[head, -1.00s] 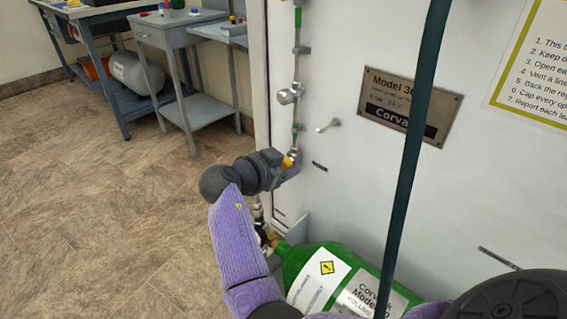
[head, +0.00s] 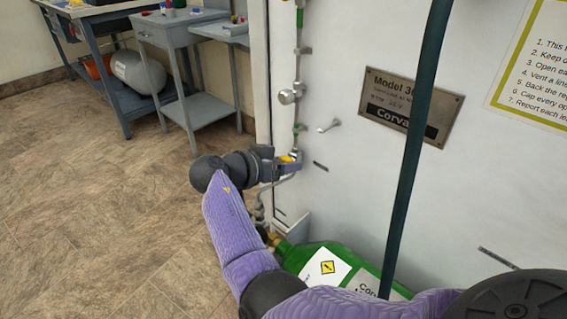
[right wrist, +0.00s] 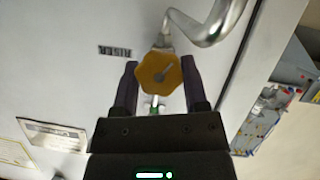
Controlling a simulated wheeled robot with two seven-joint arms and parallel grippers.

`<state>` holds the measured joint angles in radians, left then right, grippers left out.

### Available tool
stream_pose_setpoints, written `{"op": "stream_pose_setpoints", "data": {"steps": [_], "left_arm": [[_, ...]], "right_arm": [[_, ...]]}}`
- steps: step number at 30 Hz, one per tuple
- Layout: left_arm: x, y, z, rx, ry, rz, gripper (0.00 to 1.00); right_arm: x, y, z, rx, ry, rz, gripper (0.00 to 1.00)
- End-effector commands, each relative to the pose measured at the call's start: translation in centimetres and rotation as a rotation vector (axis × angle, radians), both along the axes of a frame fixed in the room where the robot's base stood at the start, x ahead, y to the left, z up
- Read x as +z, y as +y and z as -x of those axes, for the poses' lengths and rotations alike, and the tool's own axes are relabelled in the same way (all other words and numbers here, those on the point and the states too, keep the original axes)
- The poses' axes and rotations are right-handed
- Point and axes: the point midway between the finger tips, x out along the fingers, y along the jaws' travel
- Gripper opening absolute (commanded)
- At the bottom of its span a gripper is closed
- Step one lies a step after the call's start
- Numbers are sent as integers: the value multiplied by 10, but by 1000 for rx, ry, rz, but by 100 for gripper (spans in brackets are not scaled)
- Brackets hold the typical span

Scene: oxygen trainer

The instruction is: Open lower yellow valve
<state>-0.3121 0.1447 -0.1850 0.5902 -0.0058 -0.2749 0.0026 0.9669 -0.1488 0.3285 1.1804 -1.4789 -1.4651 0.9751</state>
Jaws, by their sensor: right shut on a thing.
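The lower yellow valve (head: 288,158) sits low on the vertical pipe at the left edge of the white panel. In the right wrist view its yellow knob (right wrist: 158,74) shows a grey slot mark and lies between my fingers. My right gripper (head: 290,163) is at the valve, with one finger on each side of the knob; it also shows in the right wrist view (right wrist: 160,88). It is shut on the knob. The knob is partly hidden by the gripper in the head view. My left gripper is not in view.
A green cylinder (head: 311,257) lies below the valve. A dark hose or post (head: 411,150) crosses in front of the panel (head: 350,200). A small lever (head: 329,126) sticks out to the right of the pipe. Workbenches stand back left; floor is clear.

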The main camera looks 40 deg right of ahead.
Motion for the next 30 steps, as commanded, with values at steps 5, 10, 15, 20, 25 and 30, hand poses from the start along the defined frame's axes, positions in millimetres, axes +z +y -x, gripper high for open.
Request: {"op": "stream_pose_setpoints", "data": {"steps": [5,10,15,20,25,30], "left_arm": [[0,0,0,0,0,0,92],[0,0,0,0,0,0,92],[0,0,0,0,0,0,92],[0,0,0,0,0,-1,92],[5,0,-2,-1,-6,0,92],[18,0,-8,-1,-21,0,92]], "right_arm": [[1,0,0,2,0,2,0],[1,0,0,1,-1,2,63],[1,0,0,1,0,1,92],[0,0,0,0,0,1,92],[7,11,-1,2,-1,-1,92],[26,51,-2,5,-3,-2,92]]}}
